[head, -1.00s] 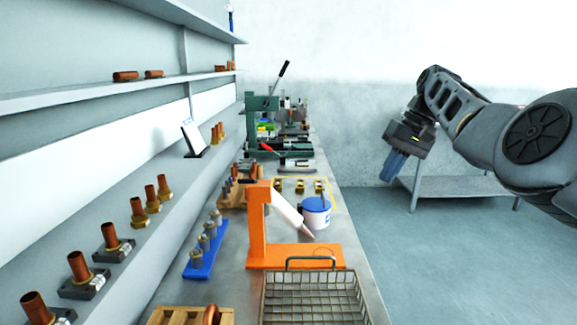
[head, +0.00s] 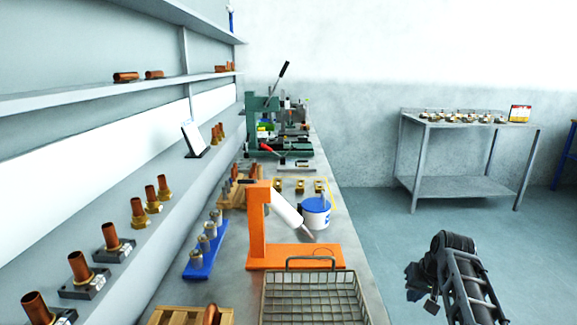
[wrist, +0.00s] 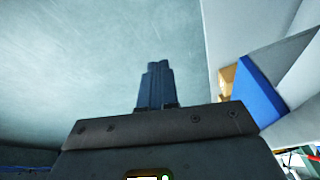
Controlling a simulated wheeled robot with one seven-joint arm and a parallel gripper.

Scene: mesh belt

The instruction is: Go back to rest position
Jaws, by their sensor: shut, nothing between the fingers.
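My gripper (wrist: 155,70) shows in the wrist view with its blue-grey fingers together and nothing between them. In the head view my arm is folded low at the right, over the floor and clear of the bench. The gripper end is at the lower left of the arm there, dark and too small to read its fingers.
The bench (head: 355,292) carries a wire basket (head: 313,298), an orange stand (head: 258,235), a white-and-blue tub (head: 316,213) and a green press (head: 262,128). A shelf unit lines the left. A grey table (head: 460,126) stands at the back right. Floor between is clear.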

